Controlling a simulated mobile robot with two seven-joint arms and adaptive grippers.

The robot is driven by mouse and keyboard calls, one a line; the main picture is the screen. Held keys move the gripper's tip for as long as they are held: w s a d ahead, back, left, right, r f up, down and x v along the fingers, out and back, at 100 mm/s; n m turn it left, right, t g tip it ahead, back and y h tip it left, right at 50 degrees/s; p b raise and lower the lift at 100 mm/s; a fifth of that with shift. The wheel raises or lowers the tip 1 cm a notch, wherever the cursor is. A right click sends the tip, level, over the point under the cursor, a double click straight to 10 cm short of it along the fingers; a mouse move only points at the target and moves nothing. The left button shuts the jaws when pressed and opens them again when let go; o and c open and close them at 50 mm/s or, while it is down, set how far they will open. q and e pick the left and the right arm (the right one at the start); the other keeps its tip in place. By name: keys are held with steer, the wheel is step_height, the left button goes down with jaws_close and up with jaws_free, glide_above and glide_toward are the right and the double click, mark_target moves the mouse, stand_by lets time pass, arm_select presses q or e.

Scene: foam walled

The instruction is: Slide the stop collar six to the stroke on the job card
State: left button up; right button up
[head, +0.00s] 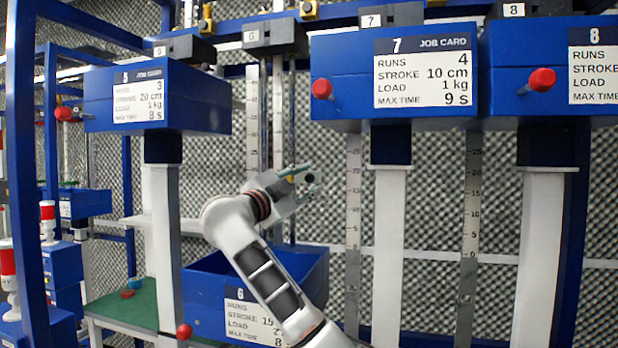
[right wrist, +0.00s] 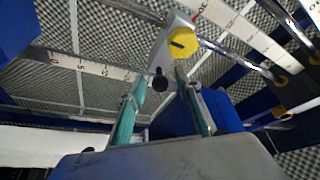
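My right gripper (head: 303,180) is in front of station 6's vertical rods and scale. In the right wrist view its two teal fingers (right wrist: 160,92) are apart. A black knob (right wrist: 160,83) shows between the fingertips, with no clear contact. Just beyond is a grey piece with a yellow disc (right wrist: 183,40), apparently stop collar six; its yellow part (head: 291,179) is mostly hidden by the gripper in the head view. The scale of station 6 (head: 252,115) stands behind. The job card 6 (head: 246,315) is partly covered by my arm; its stroke seems to start with 15. My left gripper is not in view.
Blue box 6 (head: 205,290) hangs low, under my right arm. Blue box 7 (head: 345,52) is right of the gripper, box 5 (head: 195,95) left, box 8 (head: 510,60) far right. White posts stand under boxes 5, 7 and 8. A green table (head: 135,305) is lower left.

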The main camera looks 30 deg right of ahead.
steer(key=shift+w+d, duration=0.1)
steer(key=shift+d, duration=0.1)
